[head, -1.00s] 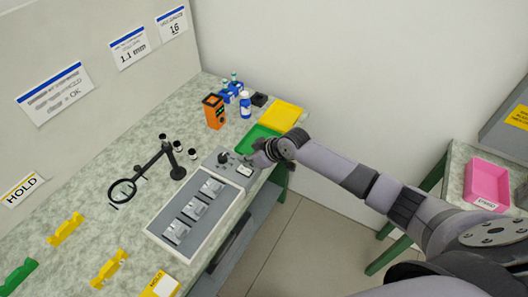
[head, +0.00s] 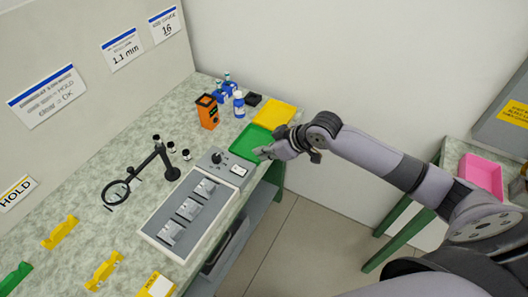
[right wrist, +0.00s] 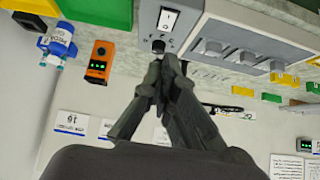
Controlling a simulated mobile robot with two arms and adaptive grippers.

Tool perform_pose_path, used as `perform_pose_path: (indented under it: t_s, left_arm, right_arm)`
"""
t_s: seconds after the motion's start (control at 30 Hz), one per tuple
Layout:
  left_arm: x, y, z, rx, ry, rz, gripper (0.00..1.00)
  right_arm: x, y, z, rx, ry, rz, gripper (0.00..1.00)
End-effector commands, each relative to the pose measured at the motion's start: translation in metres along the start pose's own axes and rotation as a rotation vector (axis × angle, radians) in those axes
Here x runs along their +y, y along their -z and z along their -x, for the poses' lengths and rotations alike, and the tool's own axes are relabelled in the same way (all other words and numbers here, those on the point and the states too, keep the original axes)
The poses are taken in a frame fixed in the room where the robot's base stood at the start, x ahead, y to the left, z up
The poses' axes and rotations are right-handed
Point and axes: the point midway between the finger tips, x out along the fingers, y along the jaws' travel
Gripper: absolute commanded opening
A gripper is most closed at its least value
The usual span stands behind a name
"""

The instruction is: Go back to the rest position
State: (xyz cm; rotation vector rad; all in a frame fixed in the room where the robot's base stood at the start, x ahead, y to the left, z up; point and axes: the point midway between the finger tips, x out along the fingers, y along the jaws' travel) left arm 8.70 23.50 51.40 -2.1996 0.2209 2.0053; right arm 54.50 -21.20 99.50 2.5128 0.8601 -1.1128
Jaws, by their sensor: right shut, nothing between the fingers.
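My right gripper (head: 260,152) is shut and empty. In the head view it is over the front edge of the bench, beside the green tray (head: 243,147) and the grey switch box (head: 221,165). In the right wrist view the closed fingers (right wrist: 168,60) come up from below, with the switch box (right wrist: 186,22) behind their tips. My right arm reaches in from the right. My left gripper is not in view.
A panel with three grey blocks (head: 152,231) joins the switch box. A magnifier (head: 116,193), an orange device (head: 208,112), blue-labelled bottles (head: 239,106) and a yellow tray (head: 288,112) stand on the bench. A pink bin (head: 482,174) is on the right table. Floor between is clear.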

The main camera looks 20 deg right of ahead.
Motion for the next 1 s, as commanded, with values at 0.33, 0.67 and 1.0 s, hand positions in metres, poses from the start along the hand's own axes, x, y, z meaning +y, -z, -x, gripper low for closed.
perform_pose_path:
  t_s: [0.33, 0.67, 1.0]
  left_arm:
    - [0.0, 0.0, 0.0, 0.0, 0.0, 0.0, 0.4]
    - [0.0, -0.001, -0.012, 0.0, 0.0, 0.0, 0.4]
    - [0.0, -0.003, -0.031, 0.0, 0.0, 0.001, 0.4]
  right_arm:
    - [0.0, 0.0, 0.0, 0.0, 0.0, 0.0, 0.0]
    - [0.032, -0.07, -0.064, -0.023, -0.099, -0.136, 0.0]
    - [0.017, -0.308, -0.16, -0.214, -0.28, -0.336, 0.0]
